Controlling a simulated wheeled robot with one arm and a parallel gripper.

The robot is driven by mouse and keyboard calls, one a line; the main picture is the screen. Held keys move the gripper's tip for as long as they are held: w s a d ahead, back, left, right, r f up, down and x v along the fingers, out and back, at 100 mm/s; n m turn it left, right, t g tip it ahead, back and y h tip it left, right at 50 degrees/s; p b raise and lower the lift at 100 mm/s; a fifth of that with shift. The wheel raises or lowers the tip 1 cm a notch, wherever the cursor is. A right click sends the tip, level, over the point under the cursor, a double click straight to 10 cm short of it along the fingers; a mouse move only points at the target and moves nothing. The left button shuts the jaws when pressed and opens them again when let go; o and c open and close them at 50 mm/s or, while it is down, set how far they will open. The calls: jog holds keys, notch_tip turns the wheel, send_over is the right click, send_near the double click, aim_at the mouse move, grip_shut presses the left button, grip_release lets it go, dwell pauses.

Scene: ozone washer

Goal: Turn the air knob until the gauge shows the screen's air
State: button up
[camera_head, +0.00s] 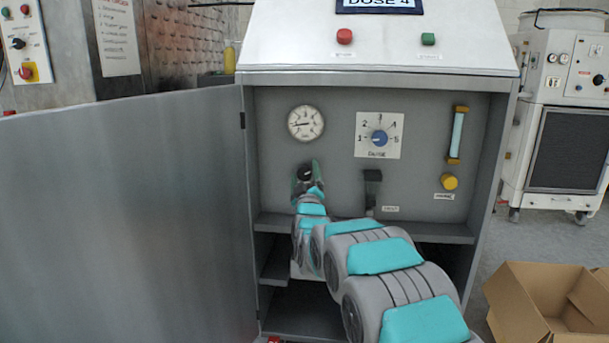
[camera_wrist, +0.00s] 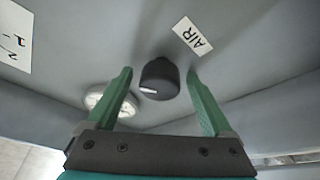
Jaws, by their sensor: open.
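The black air knob (camera_wrist: 160,79) is in the wrist view, with a white mark on its lower edge and a white AIR label (camera_wrist: 192,36) beside it. My gripper (camera_wrist: 160,76) is open, a finger on each side of the knob, with gaps showing. In the head view my gripper (camera_head: 306,178) is at the dark knob (camera_head: 305,172), just below the round gauge (camera_head: 306,123). The gauge needle points left; its numbers are too small to read. My left finger partly hides the gauge (camera_wrist: 104,100) in the wrist view. The screen (camera_head: 379,4) reads DOSE 4, cut off at the top.
The dose dial (camera_head: 379,136), a black lever (camera_head: 372,188), a yellow knob (camera_head: 449,182) and a tube (camera_head: 457,134) are right of my gripper. The open cabinet door (camera_head: 125,225) stands left. A cardboard box (camera_head: 520,305) lies on the floor at right.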

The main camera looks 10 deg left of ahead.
jog(key=shift+c, duration=0.3)
jog(key=c, duration=1.3)
jog(key=shift+a+m, duration=0.1)
jog(key=shift+m, duration=0.3)
jog(key=m+t+h+b, duration=0.1)
jog(key=m+h, duration=0.1)
jog(key=m, duration=0.2)
jog(key=m+h, duration=0.2)
jog(key=m, duration=0.1)
jog(key=m+h, duration=0.1)
jog(key=m, duration=0.2)
jog(key=shift+m+h, duration=0.3)
jog(key=shift+h, duration=0.1)
jog(key=m+h, duration=0.1)
jog(key=m, duration=0.2)
jog(key=m+g+h, duration=0.1)
jog(key=m+h, duration=0.1)
jog(key=m, duration=0.2)
jog(key=shift+m+g+h, duration=0.5)
jog(key=shift+m+h, duration=0.1)
jog(key=shift+m, duration=1.5)
